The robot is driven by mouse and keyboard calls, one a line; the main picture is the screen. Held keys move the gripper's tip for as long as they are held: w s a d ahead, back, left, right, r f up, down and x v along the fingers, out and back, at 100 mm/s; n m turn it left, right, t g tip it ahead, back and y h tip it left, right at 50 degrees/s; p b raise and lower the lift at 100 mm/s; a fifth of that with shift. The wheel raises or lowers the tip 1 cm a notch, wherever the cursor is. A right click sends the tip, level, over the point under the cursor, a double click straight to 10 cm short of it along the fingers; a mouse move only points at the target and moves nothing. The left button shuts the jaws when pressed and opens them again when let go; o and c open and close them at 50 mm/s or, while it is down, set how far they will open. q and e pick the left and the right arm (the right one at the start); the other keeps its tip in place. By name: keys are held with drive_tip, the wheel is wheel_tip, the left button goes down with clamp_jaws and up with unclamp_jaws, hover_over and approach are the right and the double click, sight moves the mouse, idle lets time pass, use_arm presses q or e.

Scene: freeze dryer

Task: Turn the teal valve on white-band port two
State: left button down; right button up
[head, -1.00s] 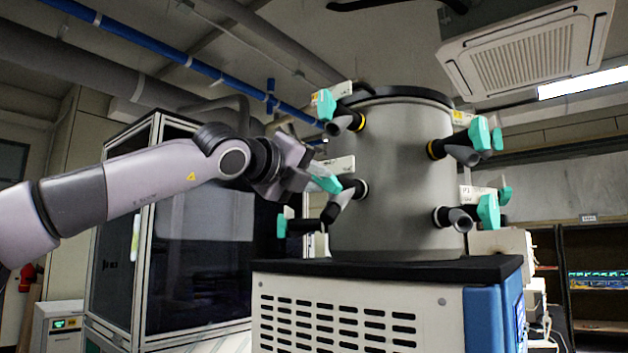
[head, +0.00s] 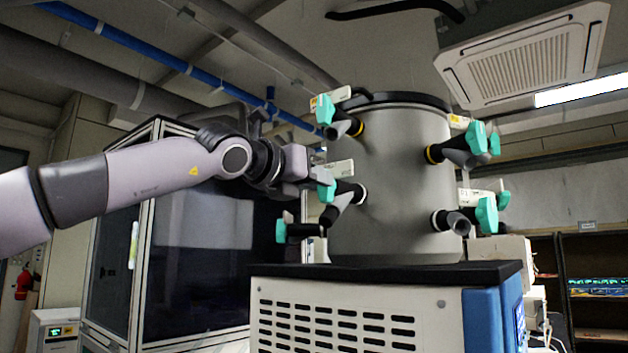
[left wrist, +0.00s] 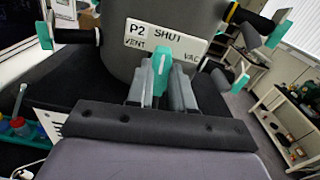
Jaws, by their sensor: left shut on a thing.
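The grey drum (head: 395,190) carries several black ports with teal valves. The port with a white band (head: 361,193) is on its front left. In the left wrist view its label (left wrist: 165,42) reads "P2 SHUT", with VENT at left and VAC at right. The teal valve (head: 327,191) on this port stands roughly upright in the left wrist view (left wrist: 161,68), its top toward the label's middle, below SHUT. My left gripper (head: 318,176) reaches in from the left, and its grey fingers (left wrist: 172,92) are shut on this valve. The fingers partly hide the valve's lower part. My right gripper is out of view.
A yellow-band port (head: 347,127) with a teal valve sits just above. Another teal valve (head: 281,230) is close below left. More ports (head: 470,218) stick out on the right. A glass-fronted cabinet (head: 200,270) stands behind my left arm.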

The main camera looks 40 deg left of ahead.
use_arm(q)
drive_tip(key=shift+r+m, duration=0.15)
drive_tip(key=shift+m, duration=0.35)
drive_tip(key=c, duration=1)
unclamp_jaws()
drive_tip(key=shift+s, duration=0.1)
drive_tip(key=s+b, duration=0.2)
drive_tip(key=s, duration=0.5)
drive_tip(key=shift+d, duration=0.45)
